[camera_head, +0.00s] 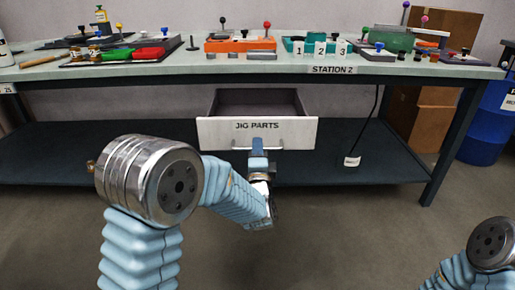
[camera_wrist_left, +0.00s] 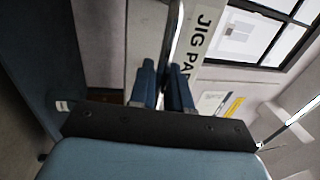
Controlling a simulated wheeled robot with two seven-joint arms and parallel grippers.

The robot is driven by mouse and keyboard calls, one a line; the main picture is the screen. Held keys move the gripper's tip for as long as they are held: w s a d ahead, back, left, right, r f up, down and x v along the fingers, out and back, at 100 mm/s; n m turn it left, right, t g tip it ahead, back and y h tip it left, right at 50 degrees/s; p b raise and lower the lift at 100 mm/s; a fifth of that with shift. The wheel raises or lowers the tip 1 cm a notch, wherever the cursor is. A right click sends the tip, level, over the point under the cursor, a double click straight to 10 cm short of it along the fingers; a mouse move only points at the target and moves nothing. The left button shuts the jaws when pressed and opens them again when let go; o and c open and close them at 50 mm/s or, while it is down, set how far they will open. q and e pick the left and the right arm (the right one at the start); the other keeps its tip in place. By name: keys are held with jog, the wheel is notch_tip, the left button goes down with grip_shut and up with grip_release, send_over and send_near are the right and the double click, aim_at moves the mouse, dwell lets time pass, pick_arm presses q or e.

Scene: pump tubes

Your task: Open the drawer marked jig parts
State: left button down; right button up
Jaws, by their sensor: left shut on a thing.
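The white drawer front marked JIG PARTS (camera_head: 220,128) hangs under the workbench in the head view. The drawer stands pulled out, and its empty-looking dark inside (camera_head: 258,103) shows behind the front. A thin bar handle (camera_head: 292,149) runs along the lower part of the front. My left gripper (camera_head: 258,148) is at the middle of the handle. In the left wrist view, its blue fingers (camera_wrist_left: 164,88) are shut on the handle bar (camera_wrist_left: 174,35), beside the drawer front (camera_wrist_left: 204,42). My right gripper is not in view; only part of my right arm shows at the lower right.
The workbench (camera_head: 130,77) above, marked STATION 2, carries several trays, jigs and knobs. A dark lower shelf (camera_head: 60,150) lies under it. A cable with a white tag (camera_head: 352,161) hangs right of the drawer. Cardboard boxes (camera_head: 424,118) and a blue barrel (camera_head: 485,130) stand at the right.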

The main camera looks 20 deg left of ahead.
pick_arm(q)
jog(key=c, duration=1.3)
grip_release()
jog(key=v, duration=1.3)
jog(key=shift+s+d+f, duration=0.1)
jog(key=shift+s+f, duration=0.05)
jog(key=shift+s, duration=0.2)
